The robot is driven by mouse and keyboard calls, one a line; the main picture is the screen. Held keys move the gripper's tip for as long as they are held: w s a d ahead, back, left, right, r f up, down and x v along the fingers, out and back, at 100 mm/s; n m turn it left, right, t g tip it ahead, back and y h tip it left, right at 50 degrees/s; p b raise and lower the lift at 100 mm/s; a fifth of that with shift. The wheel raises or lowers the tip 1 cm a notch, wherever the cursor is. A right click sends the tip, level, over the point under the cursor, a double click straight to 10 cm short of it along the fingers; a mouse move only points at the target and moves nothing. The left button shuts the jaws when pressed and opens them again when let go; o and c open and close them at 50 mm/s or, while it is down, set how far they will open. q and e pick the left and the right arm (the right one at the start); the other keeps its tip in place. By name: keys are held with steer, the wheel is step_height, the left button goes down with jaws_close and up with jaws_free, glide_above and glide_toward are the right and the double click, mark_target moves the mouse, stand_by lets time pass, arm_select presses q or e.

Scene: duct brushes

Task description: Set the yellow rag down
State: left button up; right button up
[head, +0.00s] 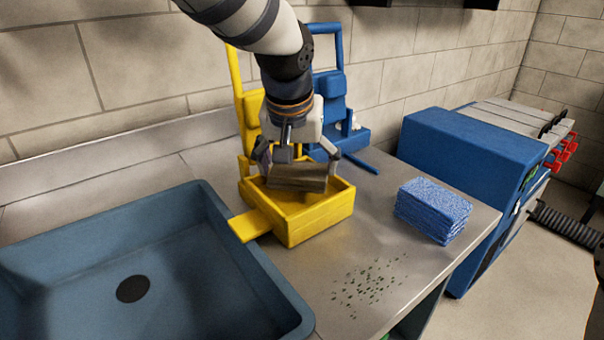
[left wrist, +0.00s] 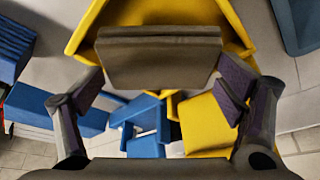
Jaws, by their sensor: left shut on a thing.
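My left gripper (head: 298,165) reaches down over a yellow tray (head: 318,222) on the counter. It is shut on a folded, brownish-grey cloth-like block (head: 298,178), the only rag-like thing at the gripper; it looks brown rather than yellow. The block is at the tray's opening, and I cannot tell whether it touches the tray floor. In the left wrist view the block (left wrist: 160,60) lies ahead between the two fingers (left wrist: 160,95), with the yellow tray rim (left wrist: 88,28) around it. My right gripper is not in view.
A blue-grey sink (head: 190,205) is left of the tray. A folded blue cloth stack (head: 433,208) lies to the right, with dark specks (head: 368,283) on the counter before it. Yellow and blue upright holders (head: 335,95) stand behind. A blue case (head: 470,150) is beyond the counter's right edge.

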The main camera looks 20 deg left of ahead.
arm_select(q)
step_height(320, 180, down, 3)
steer(key=shift+s+r, duration=0.1)
steer(key=shift+c, duration=0.4)
steer(key=o, duration=0.8)
steer(key=v, duration=1.2)
steer(key=shift+p, duration=0.3)
